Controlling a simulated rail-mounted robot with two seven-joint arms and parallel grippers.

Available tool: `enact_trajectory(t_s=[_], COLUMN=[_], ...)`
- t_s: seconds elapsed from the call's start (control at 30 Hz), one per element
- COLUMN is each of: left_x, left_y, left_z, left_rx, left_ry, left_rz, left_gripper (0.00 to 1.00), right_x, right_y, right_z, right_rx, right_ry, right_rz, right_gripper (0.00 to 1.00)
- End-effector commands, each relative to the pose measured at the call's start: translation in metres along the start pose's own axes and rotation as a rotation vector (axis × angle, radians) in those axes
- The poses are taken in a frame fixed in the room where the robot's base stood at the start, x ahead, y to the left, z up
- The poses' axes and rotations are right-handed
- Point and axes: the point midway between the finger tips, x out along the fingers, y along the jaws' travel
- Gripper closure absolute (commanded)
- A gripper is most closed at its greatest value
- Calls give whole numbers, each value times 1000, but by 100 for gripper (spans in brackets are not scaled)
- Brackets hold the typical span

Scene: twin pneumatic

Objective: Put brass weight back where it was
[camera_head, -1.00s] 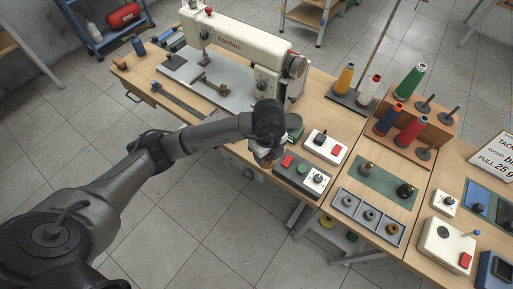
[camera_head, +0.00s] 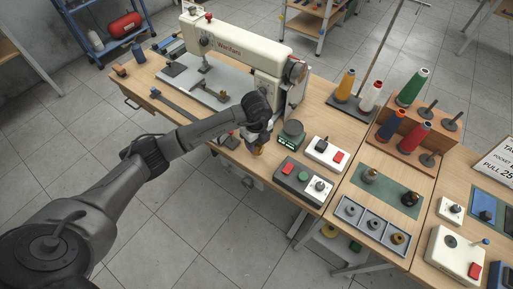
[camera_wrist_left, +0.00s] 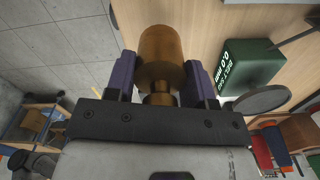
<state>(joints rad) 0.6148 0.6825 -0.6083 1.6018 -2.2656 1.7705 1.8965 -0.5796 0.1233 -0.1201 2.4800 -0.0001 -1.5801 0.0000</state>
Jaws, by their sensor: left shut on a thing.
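The brass weight (camera_wrist_left: 162,55) is a knobbed cylinder held between the purple fingers of my left gripper (camera_wrist_left: 160,82) in the left wrist view. In the head view the left gripper (camera_head: 256,143) is shut on it, left of the green scale (camera_head: 290,136), and the weight (camera_head: 258,151) shows at the fingertips. The scale and its round pan (camera_wrist_left: 262,99) also show in the wrist view; the pan looks empty. A grey tray (camera_head: 336,215) with three compartments holds small round pieces. A green mat (camera_head: 388,188) carries a brass-coloured piece (camera_head: 370,174) and a dark piece (camera_head: 409,198). My right gripper is out of view.
A grey control box (camera_head: 304,186) with red and green buttons lies just right of the gripper. A white switch box (camera_head: 327,153) stands behind it. The sewing machine (camera_head: 240,52) stands behind the arm. A thread rack (camera_head: 407,140) with spools is at the right.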

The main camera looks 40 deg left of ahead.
Motion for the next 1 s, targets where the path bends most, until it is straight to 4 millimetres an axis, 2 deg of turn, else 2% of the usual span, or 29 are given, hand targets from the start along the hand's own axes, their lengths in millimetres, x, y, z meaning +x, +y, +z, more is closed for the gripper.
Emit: enact_trajectory(t_s=[0.17, 0.47, 0.93, 0.97, 1.0], left_x=[5, 37, 42, 43, 43], left_y=[-1, -1, -1, 0, 0], left_z=[0, 0, 0, 0, 0], left_rx=[0, 0, 0, 1, 1], left_ry=[1, 0, -1, -1, -1], left_rz=[-4, -3, -4, 0, 0], left_gripper=[100, 100, 100, 48, 44], right_x=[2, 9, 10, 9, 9], right_y=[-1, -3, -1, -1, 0], right_z=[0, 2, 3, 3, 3], right_rx=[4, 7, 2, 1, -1], right_ry=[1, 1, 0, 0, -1], right_rz=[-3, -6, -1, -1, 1], right_gripper=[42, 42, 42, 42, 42])
